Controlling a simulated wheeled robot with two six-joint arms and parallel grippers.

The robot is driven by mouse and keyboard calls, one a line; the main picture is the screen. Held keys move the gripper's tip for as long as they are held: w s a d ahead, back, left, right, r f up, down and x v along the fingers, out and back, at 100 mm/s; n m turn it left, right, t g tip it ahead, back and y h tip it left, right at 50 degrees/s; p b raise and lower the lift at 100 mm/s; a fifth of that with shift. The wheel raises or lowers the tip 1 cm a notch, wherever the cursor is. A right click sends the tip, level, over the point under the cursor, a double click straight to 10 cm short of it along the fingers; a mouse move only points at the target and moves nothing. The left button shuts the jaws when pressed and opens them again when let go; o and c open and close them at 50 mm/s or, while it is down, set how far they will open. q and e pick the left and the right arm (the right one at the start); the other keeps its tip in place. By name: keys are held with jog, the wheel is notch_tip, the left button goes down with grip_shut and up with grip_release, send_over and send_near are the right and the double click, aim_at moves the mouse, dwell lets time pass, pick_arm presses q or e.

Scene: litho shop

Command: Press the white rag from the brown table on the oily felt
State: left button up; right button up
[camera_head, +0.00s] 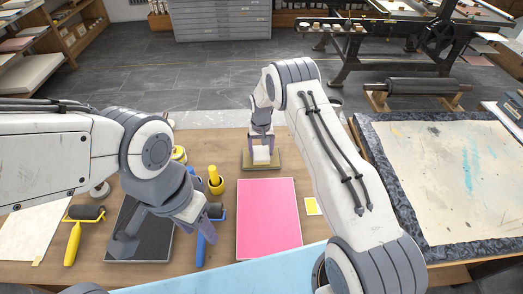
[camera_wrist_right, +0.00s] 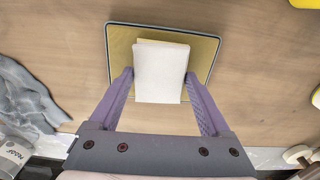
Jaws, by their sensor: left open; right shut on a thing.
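The white rag (camera_head: 261,155) is a small folded block between the fingers of my right gripper (camera_head: 262,145). It also shows in the right wrist view (camera_wrist_right: 160,70), where the right gripper (camera_wrist_right: 158,84) is shut on its sides. The oily felt (camera_head: 248,165) is an olive-yellow pad with a dark rim on the brown table (camera_head: 323,172). In the wrist view the felt (camera_wrist_right: 122,45) lies directly under the rag; whether they touch is hard to tell. My left gripper (camera_head: 212,237) is open and empty above the table's front, near a blue-handled roller.
A pink sheet (camera_head: 268,218) lies in front of the felt, with a small yellow card (camera_head: 312,206) beside it. A yellow-handled roller (camera_head: 75,240), a dark slab (camera_head: 150,240) and yellow items (camera_head: 215,182) stand left.

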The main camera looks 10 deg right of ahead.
aim_at(261, 152)
dwell(0.4)
jog(key=shift+r+p, duration=2)
jog(key=shift+r, duration=1.5)
